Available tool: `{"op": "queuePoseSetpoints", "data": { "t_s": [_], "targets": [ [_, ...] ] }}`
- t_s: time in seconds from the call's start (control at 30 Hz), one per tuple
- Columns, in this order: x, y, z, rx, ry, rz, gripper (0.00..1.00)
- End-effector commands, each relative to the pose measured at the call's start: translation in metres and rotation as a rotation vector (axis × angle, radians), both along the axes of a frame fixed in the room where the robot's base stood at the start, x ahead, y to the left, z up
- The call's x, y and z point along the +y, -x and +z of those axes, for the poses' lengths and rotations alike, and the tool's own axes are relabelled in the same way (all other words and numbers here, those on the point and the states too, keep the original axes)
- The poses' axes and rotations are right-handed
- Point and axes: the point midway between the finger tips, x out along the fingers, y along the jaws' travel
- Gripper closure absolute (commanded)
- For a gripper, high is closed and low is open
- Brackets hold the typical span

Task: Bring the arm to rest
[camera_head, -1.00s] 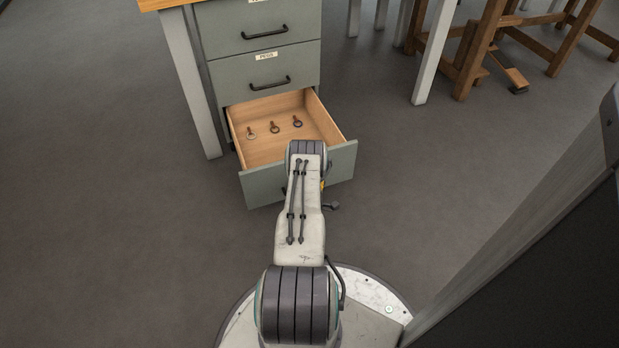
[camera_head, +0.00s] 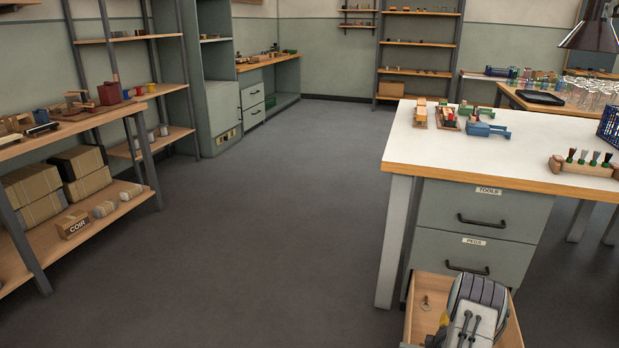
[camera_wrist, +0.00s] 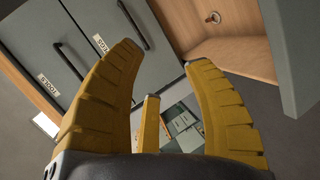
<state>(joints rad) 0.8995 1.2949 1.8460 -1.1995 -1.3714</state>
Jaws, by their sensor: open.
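My gripper (camera_wrist: 165,100) shows in the wrist view with its yellow ribbed fingers spread and nothing between them. It is beside the open bottom drawer (camera_wrist: 235,55), whose wooden inside shows at the upper right with one small peg (camera_wrist: 213,18). In the head view my arm (camera_head: 473,312) stands at the bottom right, in front of the open drawer (camera_head: 513,328). The gripper itself is mostly hidden there; only a bit of yellow shows. One peg (camera_head: 426,303) lies in the drawer left of my arm.
A white-topped bench (camera_head: 470,150) above the drawers bears wooden fixtures and a rack of brushes (camera_head: 588,163). Shelves with boxes (camera_head: 75,160) stand at the left. The grey floor (camera_head: 270,220) between them is clear.

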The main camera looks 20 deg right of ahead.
Motion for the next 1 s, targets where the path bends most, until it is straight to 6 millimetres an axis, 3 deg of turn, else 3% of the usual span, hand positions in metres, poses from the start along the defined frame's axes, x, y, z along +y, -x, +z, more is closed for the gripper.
{"op": "queuePoseSetpoints", "data": {
  "t_s": [0.03,0.2,0.33,0.5,0.77,1.0],
  "targets": [
    [0.008,-0.019,0.042,-0.018,-0.039,0.019,0.54],
    [0.049,-0.063,0.129,-0.050,-0.206,0.053,0.54],
    [0.089,-0.085,0.195,-0.062,-0.329,0.069,0.54],
    [0.151,-0.096,0.278,-0.060,-0.489,0.074,0.54],
    [0.254,-0.076,0.397,-0.023,-0.713,0.053,0.54],
    [0.343,-0.017,0.489,0.041,-0.890,-0.003,0.54]
  ]
}}
